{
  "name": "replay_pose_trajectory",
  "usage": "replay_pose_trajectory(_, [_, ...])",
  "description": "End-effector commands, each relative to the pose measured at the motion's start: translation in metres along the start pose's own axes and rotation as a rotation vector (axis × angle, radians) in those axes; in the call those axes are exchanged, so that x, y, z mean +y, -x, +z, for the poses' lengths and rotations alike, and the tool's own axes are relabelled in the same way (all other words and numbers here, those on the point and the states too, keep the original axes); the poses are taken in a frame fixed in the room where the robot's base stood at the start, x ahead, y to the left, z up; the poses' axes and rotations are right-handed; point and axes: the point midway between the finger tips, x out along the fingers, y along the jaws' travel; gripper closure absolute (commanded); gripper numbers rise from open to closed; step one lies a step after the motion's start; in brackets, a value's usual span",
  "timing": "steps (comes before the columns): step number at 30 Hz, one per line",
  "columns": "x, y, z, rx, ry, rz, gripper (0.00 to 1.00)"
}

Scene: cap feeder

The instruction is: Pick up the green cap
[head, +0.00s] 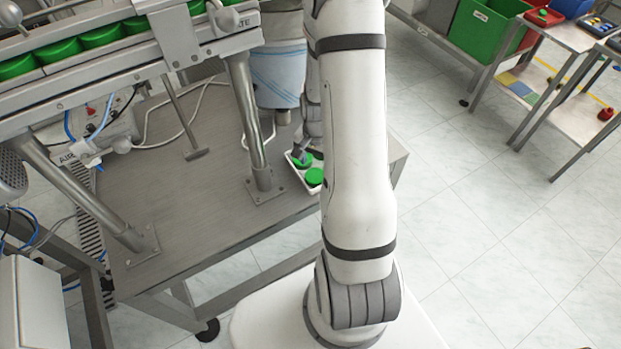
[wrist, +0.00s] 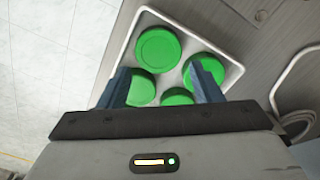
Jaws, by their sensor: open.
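Several round green caps lie in a small white tray (head: 306,187) on the metal table, largely hidden by my arm in the head view. Two show there, an upper cap (head: 304,160) and a lower cap (head: 314,177). In the wrist view the tray (wrist: 231,86) holds a far cap (wrist: 158,52), a right cap (wrist: 214,68), a left cap (wrist: 142,92) and a near cap (wrist: 177,97). My gripper (wrist: 160,70) is open and empty over the tray. Its left finger overlaps the left cap and its right finger overlaps the right cap; I cannot tell whether they touch.
A conveyor with a row of green caps (head: 101,36) runs above the table at upper left, on metal legs (head: 245,110). A white cable (wrist: 292,75) lies right of the tray.

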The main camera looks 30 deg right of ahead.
Motion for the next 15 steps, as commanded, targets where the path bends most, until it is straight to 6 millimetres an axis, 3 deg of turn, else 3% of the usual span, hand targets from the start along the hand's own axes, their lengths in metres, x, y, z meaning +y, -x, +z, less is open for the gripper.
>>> replay_pose_trajectory(9, [0.002, -0.039, 0.003, -0.003, 0.000, 0.002, 0.41])
replay_pose_trajectory(15, [0.002, -0.046, 0.003, -0.001, 0.000, 0.000, 0.41])
